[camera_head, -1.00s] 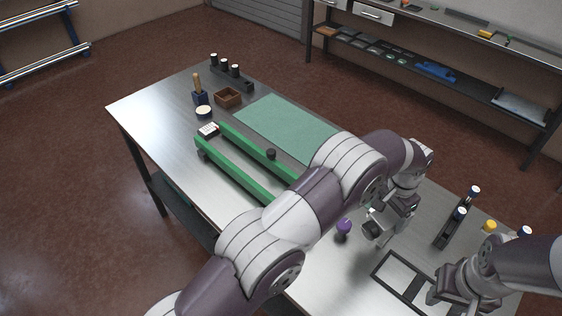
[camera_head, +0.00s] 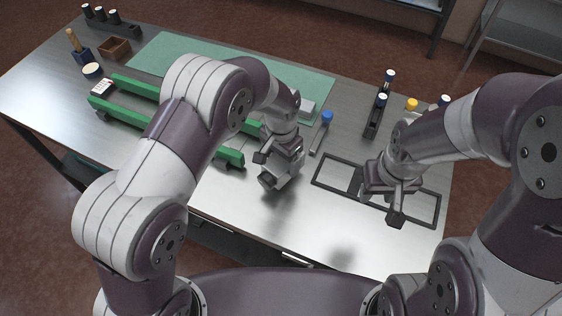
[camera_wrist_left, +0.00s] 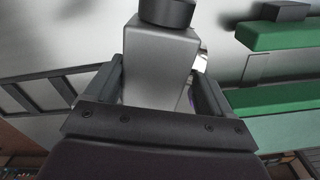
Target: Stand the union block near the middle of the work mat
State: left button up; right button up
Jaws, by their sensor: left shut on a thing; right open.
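The grey union block (camera_wrist_left: 160,60) with a dark round end is between the fingers of my left gripper (camera_wrist_left: 160,95) in the left wrist view. In the head view my left gripper (camera_head: 280,163) is shut on it, and the block (camera_head: 270,181) shows partly below the fingers, tilted, above bare metal table. The green work mat (camera_head: 160,48) lies at the back of the table, behind the green rails; my left arm hides part of it. My right gripper (camera_head: 388,200) is open and empty over the black frame at the right.
Green rails (camera_head: 137,85) lie between my left arm and the mat. A black two-window frame (camera_head: 335,178) lies right of my left gripper. A brown box (camera_head: 115,48) is far left.

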aim_at(281, 165)
pick_arm(q)
notch_tip(281, 165, down, 3)
jog(key=shift+w+r, duration=0.15)
jog(key=o, duration=1.4)
jog(key=shift+c, duration=0.2)
jog(key=shift+o, duration=0.7)
